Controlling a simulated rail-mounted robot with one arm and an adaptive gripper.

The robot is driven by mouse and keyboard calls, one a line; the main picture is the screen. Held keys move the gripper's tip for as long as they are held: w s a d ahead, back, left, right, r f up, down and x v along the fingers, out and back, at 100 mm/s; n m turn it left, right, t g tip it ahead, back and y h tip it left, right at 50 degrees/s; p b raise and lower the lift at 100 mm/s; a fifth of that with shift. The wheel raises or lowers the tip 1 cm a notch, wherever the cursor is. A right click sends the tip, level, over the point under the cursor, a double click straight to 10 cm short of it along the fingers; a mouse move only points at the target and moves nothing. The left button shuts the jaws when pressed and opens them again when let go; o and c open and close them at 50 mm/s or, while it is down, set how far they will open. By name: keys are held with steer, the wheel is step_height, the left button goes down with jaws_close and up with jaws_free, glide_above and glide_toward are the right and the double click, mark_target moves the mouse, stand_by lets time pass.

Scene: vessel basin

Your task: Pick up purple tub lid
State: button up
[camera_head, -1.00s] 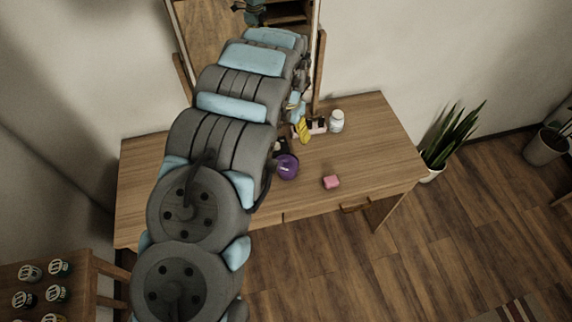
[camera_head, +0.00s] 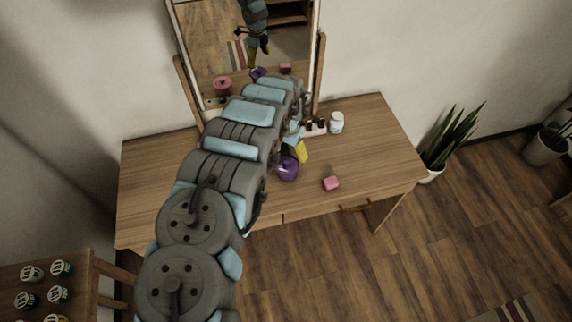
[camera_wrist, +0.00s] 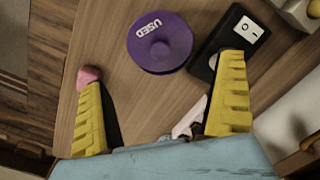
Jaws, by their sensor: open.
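The purple tub lid (camera_wrist: 160,42) is round, with a raised knob and the word "USED" on it. In the wrist view it lies ahead of my gripper (camera_wrist: 165,95), between the lines of its two yellow fingers and a little beyond the tips. My gripper is open, with nothing between the fingers. In the head view the purple lid (camera_head: 287,168) is on the wooden table, just below my gripper's yellow fingers (camera_head: 300,153). Whether a tub is under the lid cannot be told.
A black box with a white switch (camera_wrist: 236,42) stands right beside the lid, near the right finger. A pink block (camera_head: 331,183) lies to the right on the table (camera_head: 375,150). A white jar (camera_head: 336,122) stands at the back by the mirror (camera_head: 205,50).

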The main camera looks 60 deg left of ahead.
mark_target(287, 161)
steer(key=shift+a+f, duration=0.1)
steer(key=shift+f, duration=1)
steer(key=shift+s+f, duration=0.1)
steer(key=shift+f, duration=2.05)
steer(key=shift+c, duration=0.3)
steer(key=shift+a, duration=0.1)
steer(key=c, duration=1.3)
jaws_close()
